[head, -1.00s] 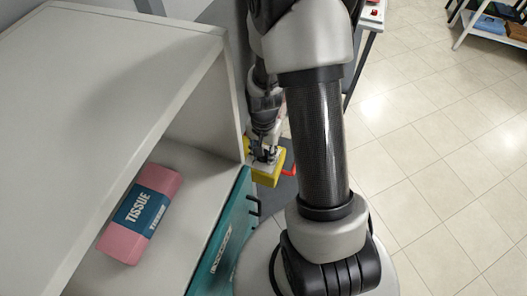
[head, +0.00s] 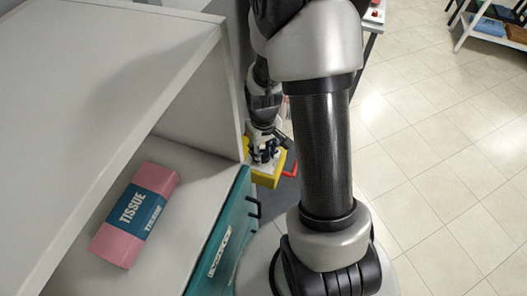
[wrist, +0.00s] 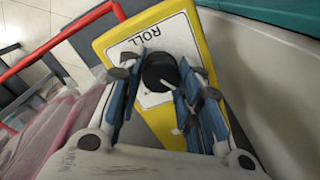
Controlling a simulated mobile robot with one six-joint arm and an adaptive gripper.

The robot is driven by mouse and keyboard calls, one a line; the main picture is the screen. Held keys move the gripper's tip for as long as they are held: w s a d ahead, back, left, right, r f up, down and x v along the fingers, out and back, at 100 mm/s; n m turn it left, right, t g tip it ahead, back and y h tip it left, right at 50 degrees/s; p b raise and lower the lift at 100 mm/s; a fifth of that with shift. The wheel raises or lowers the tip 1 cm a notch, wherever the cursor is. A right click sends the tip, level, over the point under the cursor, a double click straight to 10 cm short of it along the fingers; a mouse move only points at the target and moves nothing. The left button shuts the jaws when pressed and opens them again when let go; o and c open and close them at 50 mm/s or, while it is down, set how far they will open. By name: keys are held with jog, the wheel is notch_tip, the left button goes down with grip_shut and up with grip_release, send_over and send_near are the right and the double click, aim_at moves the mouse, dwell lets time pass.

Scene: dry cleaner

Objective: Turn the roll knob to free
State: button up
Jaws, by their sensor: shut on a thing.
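The roll knob (wrist: 160,72) is a round black knob with a pale pointer mark, on a white plate lettered ROLL. The plate is on a yellow box (wrist: 195,22), which also shows in the head view (head: 270,178). My gripper (wrist: 158,85) is over the plate with its blue-padded fingers on both sides of the knob, shut on it. In the head view my gripper (head: 264,152) reaches down onto the yellow box. The fingers hide part of the plate, and I cannot read any position labels.
A white shelf unit (head: 110,60) stands at the left with a pink tissue pack (head: 135,215) inside. A teal panel with a black handle (head: 253,207) is close to the box. A red bar (wrist: 60,38) runs beside it.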

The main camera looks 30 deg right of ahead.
aim_at(264, 154)
jog(key=shift+n, duration=1.5)
jog(key=o, duration=1.1)
notch_tip(264, 154, up, 12)
jog(key=shift+r, duration=0.1)
